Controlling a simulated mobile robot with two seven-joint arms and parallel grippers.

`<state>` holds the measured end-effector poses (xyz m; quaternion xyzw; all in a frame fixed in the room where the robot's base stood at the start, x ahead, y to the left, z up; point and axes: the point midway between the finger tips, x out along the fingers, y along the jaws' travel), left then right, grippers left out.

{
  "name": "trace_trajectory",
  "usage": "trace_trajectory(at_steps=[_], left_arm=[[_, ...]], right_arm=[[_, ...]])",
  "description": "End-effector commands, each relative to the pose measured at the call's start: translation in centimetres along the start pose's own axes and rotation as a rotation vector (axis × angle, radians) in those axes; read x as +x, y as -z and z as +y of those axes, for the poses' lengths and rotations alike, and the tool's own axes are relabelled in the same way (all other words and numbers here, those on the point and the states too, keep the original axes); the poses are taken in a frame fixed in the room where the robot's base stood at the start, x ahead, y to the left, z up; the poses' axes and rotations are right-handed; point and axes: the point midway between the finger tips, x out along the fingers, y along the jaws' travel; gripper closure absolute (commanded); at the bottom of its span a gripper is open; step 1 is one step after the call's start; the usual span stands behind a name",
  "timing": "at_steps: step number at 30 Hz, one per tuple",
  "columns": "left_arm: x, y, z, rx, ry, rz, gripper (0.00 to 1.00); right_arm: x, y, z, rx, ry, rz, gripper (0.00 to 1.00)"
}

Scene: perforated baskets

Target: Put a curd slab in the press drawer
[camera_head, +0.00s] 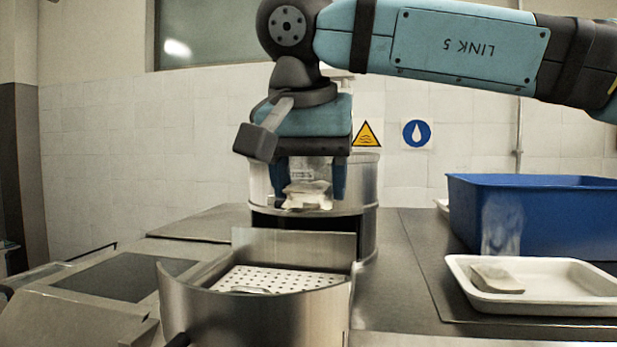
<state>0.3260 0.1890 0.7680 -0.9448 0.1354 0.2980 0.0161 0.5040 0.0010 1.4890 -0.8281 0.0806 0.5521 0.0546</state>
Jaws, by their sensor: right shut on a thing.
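My right gripper (310,197) points down, shut on a pale curd slab (307,193) between its blue fingers. It is above and behind the open press drawer (205,311), in front of the steel cylinder of the press (366,200). The drawer has a curved steel front and a white perforated plate (280,279) inside; no slab shows on the visible part of the plate. Another pale slab (497,279) lies in a white tray (560,304) at the right. My left gripper is not in view.
A blue bin (560,215) stands behind the white tray. A grey machine with a dark panel (125,277) is left of the drawer. The steel counter (397,285) between drawer and tray is clear. The drawer's raised back plate (295,244) stands behind the perforated plate.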

Motion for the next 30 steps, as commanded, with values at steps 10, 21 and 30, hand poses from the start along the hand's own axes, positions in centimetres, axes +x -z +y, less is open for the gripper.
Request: trace_trajectory(at_steps=[10,21,30], left_arm=[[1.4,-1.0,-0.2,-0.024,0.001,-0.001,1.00],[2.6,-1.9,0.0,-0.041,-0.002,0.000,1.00],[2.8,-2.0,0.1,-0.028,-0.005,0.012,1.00]], right_arm=[[2.7,-1.1,0.0,0.000,0.000,0.001,0.69],[5.4,-2.2,0.0,0.000,0.000,-0.001,0.69],[7.5,-3.1,0.0,-0.001,0.000,-0.002,0.69]])
